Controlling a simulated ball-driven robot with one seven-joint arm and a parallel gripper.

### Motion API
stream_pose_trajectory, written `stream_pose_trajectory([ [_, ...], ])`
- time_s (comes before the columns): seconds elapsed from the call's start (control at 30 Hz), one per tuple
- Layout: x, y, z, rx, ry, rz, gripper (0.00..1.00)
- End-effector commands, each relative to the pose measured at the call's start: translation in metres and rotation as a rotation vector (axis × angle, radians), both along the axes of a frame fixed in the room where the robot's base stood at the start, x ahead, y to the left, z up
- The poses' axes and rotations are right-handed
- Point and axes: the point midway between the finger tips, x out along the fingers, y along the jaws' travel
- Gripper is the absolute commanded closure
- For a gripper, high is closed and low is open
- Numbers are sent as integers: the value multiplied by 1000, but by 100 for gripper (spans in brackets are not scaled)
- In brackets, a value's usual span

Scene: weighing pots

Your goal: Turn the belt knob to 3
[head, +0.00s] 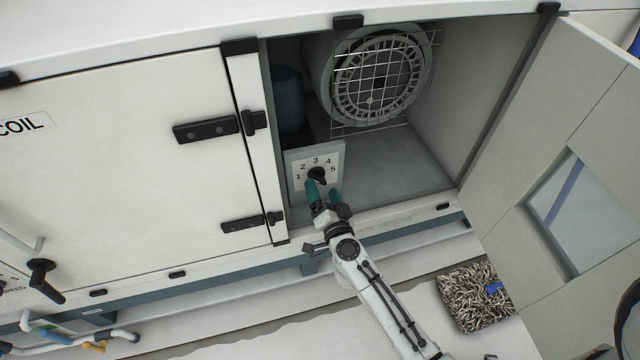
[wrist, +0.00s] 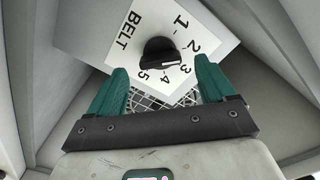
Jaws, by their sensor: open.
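The belt knob (wrist: 158,51) is black and sits on a white dial plate (wrist: 128,22) marked BELT and 1 to 5. A white line on the knob lies on its side facing the 3 and 4; I cannot tell the exact setting. In the head view the knob (head: 317,174) is on the plate (head: 299,157) inside the open cabinet. My gripper (head: 322,188) is open, with green fingers in front of the plate's lower part. In the wrist view my gripper (wrist: 161,68) has the knob in line between its fingertips; no contact shows.
A fan behind a wire guard (head: 380,80) is at the back of the cabinet, with a dark teal cylinder (head: 289,100) left of it. The windowed door (head: 550,130) stands open at right. A closed COIL door (head: 110,150) is at left. A shaggy mat (head: 465,300) lies below.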

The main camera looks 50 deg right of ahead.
Motion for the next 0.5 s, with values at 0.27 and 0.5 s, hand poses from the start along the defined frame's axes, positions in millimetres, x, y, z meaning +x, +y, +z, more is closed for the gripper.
stream_pose_trajectory([
  [0.27,25,-17,0,1,-1,1,17],
  [0.5,28,-19,0,0,0,1,17],
])
